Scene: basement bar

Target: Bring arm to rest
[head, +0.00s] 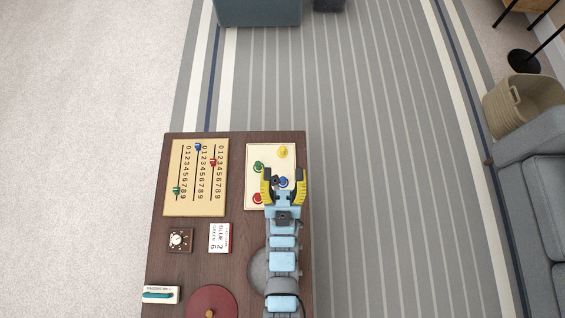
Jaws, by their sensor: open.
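My gripper (283,176) has yellow and black fingers and is open. It is over a cream board (252,189) at the top right of the dark wooden table (237,137). The board carries a yellow piece (283,152), a green piece (258,167), a blue piece (283,183) and a red piece (257,198). The blue piece shows between the fingers, but I cannot tell the gap in height. My blue-grey arm reaches up from the bottom edge along the table's right side and hides part of the board.
A wooden number board (208,208) with coloured sliders lies at the left. Below are a small dial (180,240), a printed card (220,238), a dark red disc (212,300), a grey round thing (257,270) and a teal-marked box (160,295). Open floor surrounds the table's far end.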

